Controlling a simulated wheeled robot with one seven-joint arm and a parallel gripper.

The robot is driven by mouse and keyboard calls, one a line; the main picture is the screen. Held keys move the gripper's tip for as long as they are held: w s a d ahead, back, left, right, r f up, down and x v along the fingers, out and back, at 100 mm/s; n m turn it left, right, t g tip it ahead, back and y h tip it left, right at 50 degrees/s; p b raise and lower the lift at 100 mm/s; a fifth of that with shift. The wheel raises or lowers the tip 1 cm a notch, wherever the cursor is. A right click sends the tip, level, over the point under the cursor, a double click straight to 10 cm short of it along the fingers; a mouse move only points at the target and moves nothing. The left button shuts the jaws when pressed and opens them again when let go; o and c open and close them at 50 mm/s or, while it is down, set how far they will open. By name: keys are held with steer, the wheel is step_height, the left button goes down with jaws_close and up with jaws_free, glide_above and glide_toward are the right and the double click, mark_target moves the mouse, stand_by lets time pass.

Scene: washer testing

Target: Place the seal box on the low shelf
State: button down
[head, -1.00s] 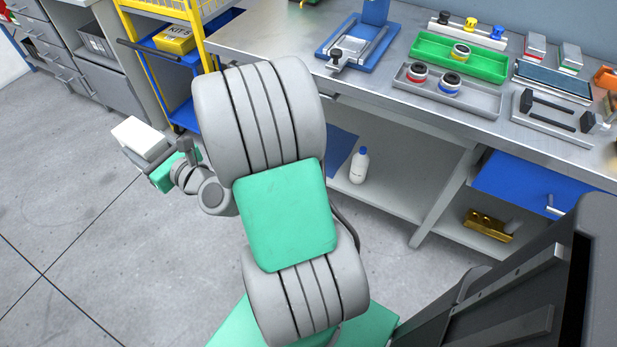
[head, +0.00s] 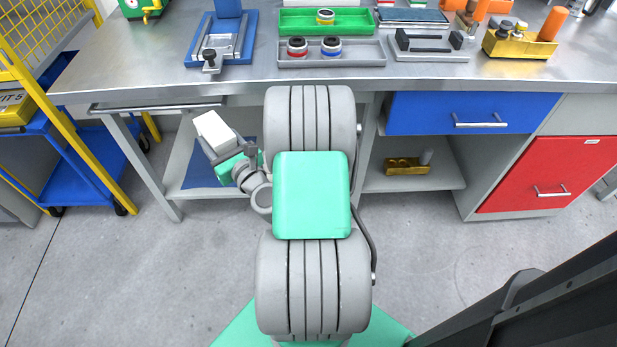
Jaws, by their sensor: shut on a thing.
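A white box (head: 214,131), which I take to be the seal box, is held by my gripper (head: 228,147), left of my arm's large grey joints. The box is tilted in the picture and in the air. The fingers are partly hidden by the box and wrist. The low shelf (head: 180,162) under the workbench is behind the gripper and box in the picture. A blue mat (head: 203,174) lies on it. My arm hides much of the shelf's right part.
The workbench (head: 130,75) above carries a blue fixture (head: 222,40), a green tray (head: 300,22) and a grey tray (head: 350,60). A bench leg (head: 150,175) and blue cart (head: 85,150) are at left. A brass block (head: 405,166) sits under the blue drawer (head: 470,112).

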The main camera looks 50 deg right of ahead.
steer(key=s+d+f+m+g+h+b, duration=0.2)
steer(key=s+d+f+h+b, duration=0.15)
steer(key=d+f, duration=0.5)
steer(key=s+d+f+m+g+h+b, duration=0.15)
steer(key=s+d+f+b, duration=0.3)
steer(key=f, duration=0.75)
steer(key=s+d+f+m+g+h+b, duration=0.1)
steer(key=s+d+f+m+h+b, duration=0.2)
steer(key=s+d+f, duration=0.5)
steer(key=w+d+r+g+h, duration=0.1)
steer(key=w+d+h, duration=0.1)
steer(key=d, duration=0.6)
steer(key=w+d+f+b, duration=0.6)
steer(key=w+d+f, duration=0.3)
steer(key=f, duration=0.3)
steer(key=shift+w+d+f+m, duration=0.2)
steer(key=shift+w+f+m, duration=0.05)
steer(key=shift+w+m, duration=0.1)
